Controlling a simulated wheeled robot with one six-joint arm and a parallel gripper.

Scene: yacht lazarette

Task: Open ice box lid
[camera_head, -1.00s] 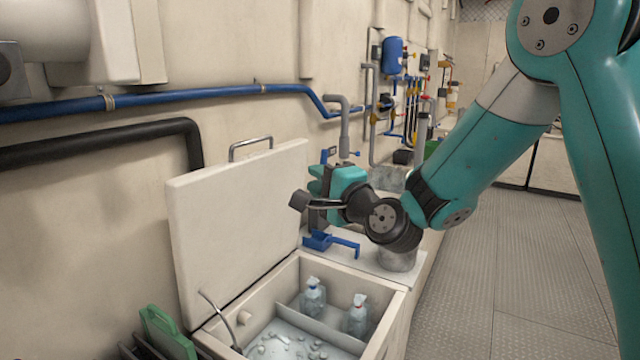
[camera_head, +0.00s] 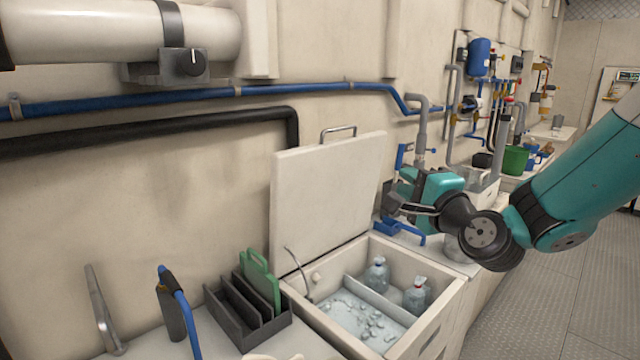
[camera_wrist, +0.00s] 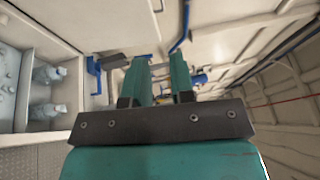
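The ice box lid (camera_head: 325,195) is a pale, flat panel that stands open and upright, close to the wall, with a metal handle (camera_head: 338,131) on its top edge. The open ice box (camera_head: 445,300) below shows ice and two clear bottles; they also show at the left of the wrist view (camera_wrist: 48,90). My gripper (camera_head: 402,190) is just right of the lid, above the counter behind the box. In the wrist view its two teal fingers (camera_wrist: 161,68) are apart, with no held object evident between them. The lid's handle is clear of the fingers.
A blue tap-like fitting (camera_head: 400,228) lies close below my gripper, and a grey pipe (camera_head: 421,125) rises behind it. A dark rack (camera_head: 225,318) with a green board (camera_head: 262,278) stands left of the box. Floor (camera_head: 535,300) at the right is free.

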